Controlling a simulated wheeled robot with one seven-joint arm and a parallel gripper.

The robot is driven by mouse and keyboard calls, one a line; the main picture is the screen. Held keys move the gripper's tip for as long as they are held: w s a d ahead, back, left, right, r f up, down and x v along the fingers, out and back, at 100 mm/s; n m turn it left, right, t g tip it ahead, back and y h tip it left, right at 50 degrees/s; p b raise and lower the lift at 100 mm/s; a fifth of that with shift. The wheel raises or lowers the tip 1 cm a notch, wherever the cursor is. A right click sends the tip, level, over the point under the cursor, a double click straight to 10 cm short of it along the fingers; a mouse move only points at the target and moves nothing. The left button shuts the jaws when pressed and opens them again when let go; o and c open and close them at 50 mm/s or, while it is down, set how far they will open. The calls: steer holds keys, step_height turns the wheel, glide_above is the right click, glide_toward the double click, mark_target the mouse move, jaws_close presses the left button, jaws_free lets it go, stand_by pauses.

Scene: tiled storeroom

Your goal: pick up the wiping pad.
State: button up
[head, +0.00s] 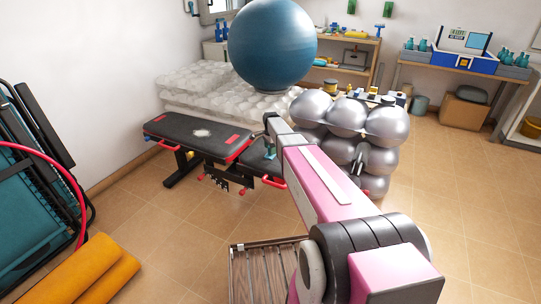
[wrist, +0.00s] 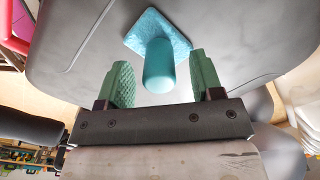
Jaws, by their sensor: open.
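The wiping pad (wrist: 158,36) is a teal square with an upright cylindrical handle (wrist: 160,66), seen close up in the wrist view. It rests on the dark padded bench (head: 262,163). In the head view a small teal part of the wiping pad (head: 270,152) shows just below the end of my arm. My gripper (wrist: 162,72) is open, its green fingers apart on the left and right of the handle. I see gaps between the handle and both fingers. The wrist view does not show clearly how far the fingers reach down along it.
A small whitish item (head: 201,133) lies on the bench's left part. Stacked silver balls (head: 348,118) stand close to the right of my arm. A large blue ball (head: 272,45) rests behind on bubble-wrapped stacks (head: 190,82). The floor at right is clear.

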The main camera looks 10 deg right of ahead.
steer(key=shift+f, duration=0.35)
steer(key=c, duration=1)
steer(key=shift+r, duration=0.2)
step_height(320, 180, up, 4)
steer(key=shift+s+a+r, duration=0.15)
steer(key=s+a+r, duration=0.4)
steer(key=a+r, duration=0.2)
steer(key=a, duration=0.4)
steer(key=shift+s+r, duration=0.2)
steer(key=shift+s, duration=0.2)
steer(key=shift+a, duration=0.15)
steer(key=shift+o, duration=0.4)
